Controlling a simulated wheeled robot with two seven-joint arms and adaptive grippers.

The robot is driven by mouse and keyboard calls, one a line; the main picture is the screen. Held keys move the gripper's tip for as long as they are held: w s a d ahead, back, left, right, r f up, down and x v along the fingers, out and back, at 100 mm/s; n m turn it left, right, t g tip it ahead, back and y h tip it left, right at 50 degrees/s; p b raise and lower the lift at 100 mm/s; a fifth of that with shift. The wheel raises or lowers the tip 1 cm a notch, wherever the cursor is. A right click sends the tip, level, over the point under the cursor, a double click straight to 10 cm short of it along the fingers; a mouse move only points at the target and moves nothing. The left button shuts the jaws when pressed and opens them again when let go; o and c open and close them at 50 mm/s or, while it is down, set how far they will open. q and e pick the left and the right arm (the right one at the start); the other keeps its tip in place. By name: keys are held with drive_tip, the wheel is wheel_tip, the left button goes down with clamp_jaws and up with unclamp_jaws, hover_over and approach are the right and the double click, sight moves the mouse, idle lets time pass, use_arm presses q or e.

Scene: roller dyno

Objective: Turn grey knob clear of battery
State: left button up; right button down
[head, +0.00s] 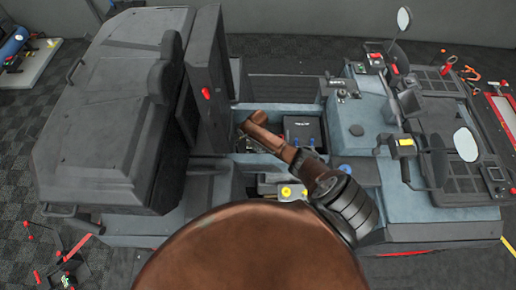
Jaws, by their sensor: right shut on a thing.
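The battery looks to be the black box (303,128) in the open bay at the middle of the machine. My right gripper (250,129) reaches into the bay just left of this box. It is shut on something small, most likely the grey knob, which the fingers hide. I cannot tell how far the knob is turned or whether it clears the battery. My left gripper is not in view.
The raised grey cover (105,120) stands left of the bay, with an upright dark panel (208,80) at the bay's left edge. Yellow caps (286,191) sit in the near bay. Mirrors (466,145) and a deck (365,130) are right.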

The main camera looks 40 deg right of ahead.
drive_tip(key=m, duration=0.2)
drive_tip(key=shift+s+m, duration=0.1)
drive_tip(key=shift+m, duration=0.3)
drive_tip(key=shift+m, duration=0.8)
drive_tip(key=c, duration=1.4)
unclamp_jaws()
drive_tip(key=shift+r, duration=0.1)
drive_tip(key=shift+r, duration=3.4)
